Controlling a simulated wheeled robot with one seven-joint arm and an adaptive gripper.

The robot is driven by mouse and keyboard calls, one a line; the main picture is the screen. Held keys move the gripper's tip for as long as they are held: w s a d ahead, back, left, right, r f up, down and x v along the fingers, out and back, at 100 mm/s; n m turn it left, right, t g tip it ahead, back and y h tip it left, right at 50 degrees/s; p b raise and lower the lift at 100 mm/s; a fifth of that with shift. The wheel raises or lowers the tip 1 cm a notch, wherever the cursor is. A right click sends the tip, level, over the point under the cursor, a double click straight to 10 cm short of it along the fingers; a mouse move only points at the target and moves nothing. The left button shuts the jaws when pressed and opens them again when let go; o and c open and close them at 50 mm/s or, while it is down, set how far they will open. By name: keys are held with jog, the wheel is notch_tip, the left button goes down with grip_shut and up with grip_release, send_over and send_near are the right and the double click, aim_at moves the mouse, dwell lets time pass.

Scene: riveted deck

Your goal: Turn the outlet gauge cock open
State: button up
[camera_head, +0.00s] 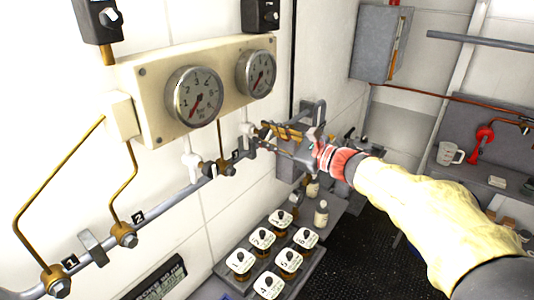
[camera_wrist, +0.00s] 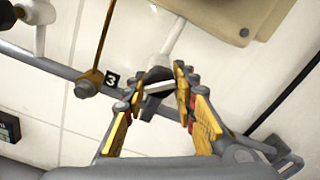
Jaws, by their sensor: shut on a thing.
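Two round gauges sit on a cream panel, the left gauge (camera_head: 194,95) and the right gauge (camera_head: 257,73). A white cock (camera_head: 191,167) hangs below the left gauge, and another white cock (camera_head: 246,128) is below the right one. No readable label tells which is the outlet cock. My gripper (camera_head: 256,136) reaches in from the right to the cock under the right gauge.
A grey pipe (camera_head: 165,208) with tags 1, 2 and 3 runs along the wall beneath the panel, with brass tubes (camera_head: 60,187) rising from it. Several labelled jars (camera_head: 264,238) stand on the shelf below. A grey box (camera_head: 377,43) hangs at the upper right.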

jog(key=n+b, duration=0.2)
jog(key=b, duration=0.1)
jog(key=n+b, duration=0.2)
jog(key=b, duration=0.2)
jog(key=n+b, duration=0.2)
jog(key=b, duration=0.2)
jog(key=shift+f, duration=0.4)
jog(key=n+b, duration=0.2)
jog(key=b, duration=0.1)
jog(key=n+b, duration=0.2)
jog(key=shift+r, duration=0.25)
jog(key=shift+r+b, duration=0.1)
jog(key=shift+b, duration=0.3)
jog(key=o, duration=1.2)
jog(key=shift+c, duration=0.2)
jog(key=v, duration=1.2)
